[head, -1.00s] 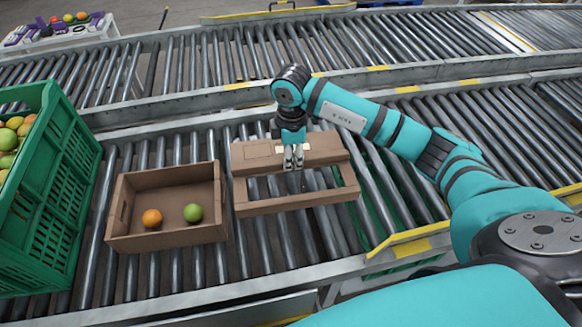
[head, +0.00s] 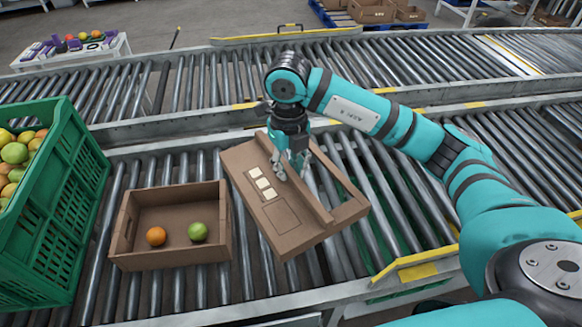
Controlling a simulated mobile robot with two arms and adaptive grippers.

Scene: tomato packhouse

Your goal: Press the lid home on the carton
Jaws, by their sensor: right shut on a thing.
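The open brown carton (head: 170,259) stands on the rollers at left centre, with one orange tomato (head: 156,236) and one green tomato (head: 198,232) inside. The brown cardboard lid (head: 285,222) is just to its right, turned at an angle, with a broad panel and pale labels facing me. My right gripper (head: 291,170) is shut on the lid at a raised edge along the panel. The fingers partly hide the grip. I cannot tell whether the lid touches the rollers. The carton's top is uncovered. My left gripper is not in view.
A green crate (head: 62,215) of tomatoes stands left of the carton. A metal rail (head: 250,304) edges the near conveyor, with yellow-marked metal (head: 419,272) at right. A second roller conveyor runs behind. Bare rollers lie around the carton and lid.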

